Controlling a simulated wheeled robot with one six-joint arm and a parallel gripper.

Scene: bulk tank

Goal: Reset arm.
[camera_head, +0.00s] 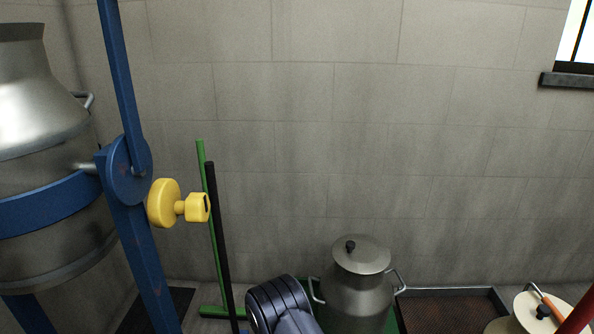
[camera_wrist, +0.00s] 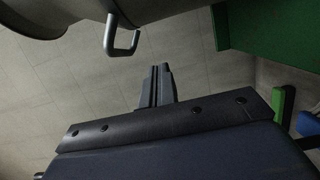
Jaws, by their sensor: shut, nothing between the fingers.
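My gripper (camera_wrist: 159,86) shows in the wrist view with its two dark fingers together and nothing between them. It points out over the pale tiled surface, apart from the things around it. In the head view only a dark rounded part of my arm shows at the bottom middle; the gripper itself is not seen there.
A blue stand (camera_head: 128,170) with a yellow knob (camera_head: 178,203) holds a large metal can (camera_head: 40,100) at left. Green and black poles (camera_head: 214,230) lean on the wall. A lidded can (camera_head: 355,290) stands near a dark tray (camera_head: 452,308). A metal handle (camera_wrist: 122,38) hangs near my gripper.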

